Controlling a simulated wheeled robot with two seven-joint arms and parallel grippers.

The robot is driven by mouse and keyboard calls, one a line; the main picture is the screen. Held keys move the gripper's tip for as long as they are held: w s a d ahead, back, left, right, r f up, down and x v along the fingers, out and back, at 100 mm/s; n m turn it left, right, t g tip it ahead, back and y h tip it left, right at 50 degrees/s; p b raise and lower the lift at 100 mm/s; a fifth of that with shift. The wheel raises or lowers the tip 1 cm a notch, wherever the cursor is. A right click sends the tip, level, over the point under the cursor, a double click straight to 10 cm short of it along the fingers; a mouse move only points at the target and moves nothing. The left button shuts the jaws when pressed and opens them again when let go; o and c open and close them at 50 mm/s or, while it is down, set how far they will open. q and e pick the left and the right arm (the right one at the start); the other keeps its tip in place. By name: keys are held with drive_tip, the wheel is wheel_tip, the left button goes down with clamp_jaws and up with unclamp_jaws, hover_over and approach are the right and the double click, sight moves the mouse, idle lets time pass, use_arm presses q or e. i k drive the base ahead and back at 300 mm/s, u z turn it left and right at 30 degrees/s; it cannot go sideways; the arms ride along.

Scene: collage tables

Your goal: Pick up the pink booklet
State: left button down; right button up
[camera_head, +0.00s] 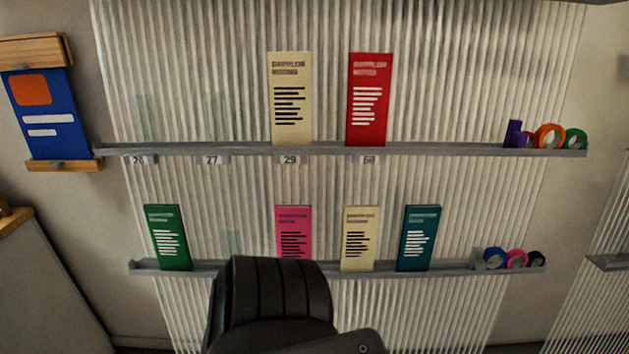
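The pink booklet (294,217) stands upright on the lower shelf (190,268) of the ribbed wall, between an empty stretch and a cream booklet. Its lower end is partly hidden behind a dark ribbed part of my own body that rises from the bottom of the view. I cannot tell which arm this part belongs to, or whether it touches the booklet. No gripper fingers show.
The cream booklet (360,222), a teal one (418,222) and a green one (167,220) share the lower shelf, with tape rolls (516,258) at right. Above stand another cream booklet (289,75) and a red one (370,80). A blue board (45,105) hangs at left.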

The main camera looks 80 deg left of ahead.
sight(293, 222)
drive_tip(key=u, duration=2.55)
drive_tip(key=k, duration=0.1)
drive_tip(key=z, duration=0.05)
